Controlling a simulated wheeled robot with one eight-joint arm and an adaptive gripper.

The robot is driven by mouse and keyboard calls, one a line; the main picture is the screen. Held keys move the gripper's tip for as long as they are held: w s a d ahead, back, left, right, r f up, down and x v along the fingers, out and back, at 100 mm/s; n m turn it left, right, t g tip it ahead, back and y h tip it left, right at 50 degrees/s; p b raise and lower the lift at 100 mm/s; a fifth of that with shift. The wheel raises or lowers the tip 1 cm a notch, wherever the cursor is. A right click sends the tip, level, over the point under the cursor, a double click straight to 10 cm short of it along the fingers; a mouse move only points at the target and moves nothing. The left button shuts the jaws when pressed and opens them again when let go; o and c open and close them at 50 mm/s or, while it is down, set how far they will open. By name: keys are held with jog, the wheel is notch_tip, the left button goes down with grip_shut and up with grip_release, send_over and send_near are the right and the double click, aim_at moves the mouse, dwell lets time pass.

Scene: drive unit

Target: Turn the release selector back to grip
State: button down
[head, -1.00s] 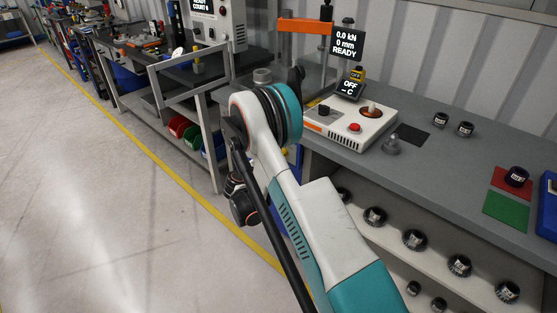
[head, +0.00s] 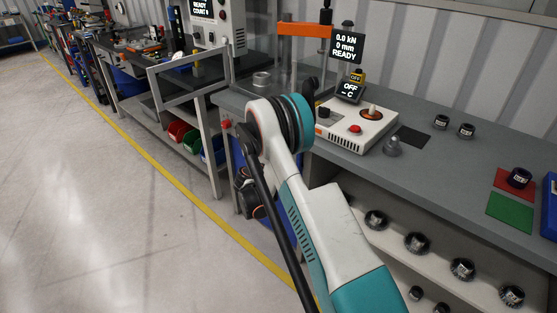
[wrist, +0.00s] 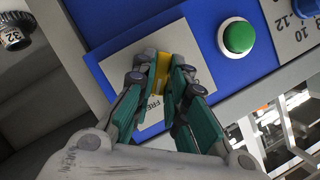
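The release selector (wrist: 162,72) is a yellow handle on a pale plate (wrist: 117,66) set in a blue panel (wrist: 115,20) in the wrist view. Black lettering that seems to begin "FRE" shows on the plate below the handle, partly covered by my fingers. My gripper (wrist: 161,73) has one fingertip on each side of the handle, close in against it, and appears shut on it. The fingertips cover much of the handle's sides. In the head view my arm hides the gripper and the selector.
A green button (wrist: 237,37) and a blue numbered dial (wrist: 305,8) sit right of the plate. A numbered black-and-silver part (wrist: 14,36) is at upper left. In the head view a white control box (head: 352,125) stands on the grey bench (head: 420,155); the floor at left is clear.

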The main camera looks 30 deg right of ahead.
jog(key=shift+w, duration=0.1)
dwell(0.3)
jog(key=shift+w+n+g+h, duration=0.15)
jog(key=shift+n+g+h, duration=0.3)
jog(key=shift+n+g, duration=1.05)
jog(key=shift+w+n+g+h, duration=0.1)
jog(key=shift+n+g+h, duration=0.55)
jog(key=shift+n, duration=1.45)
jog(key=shift+w+n+g+h, duration=0.15)
jog(key=shift+n+g+h, duration=0.05)
jog(key=shift+n+g, duration=1.45)
jog(key=shift+n, duration=0.25)
jog(key=c, duration=1.6)
grip_release()
jog(key=v, duration=1.2)
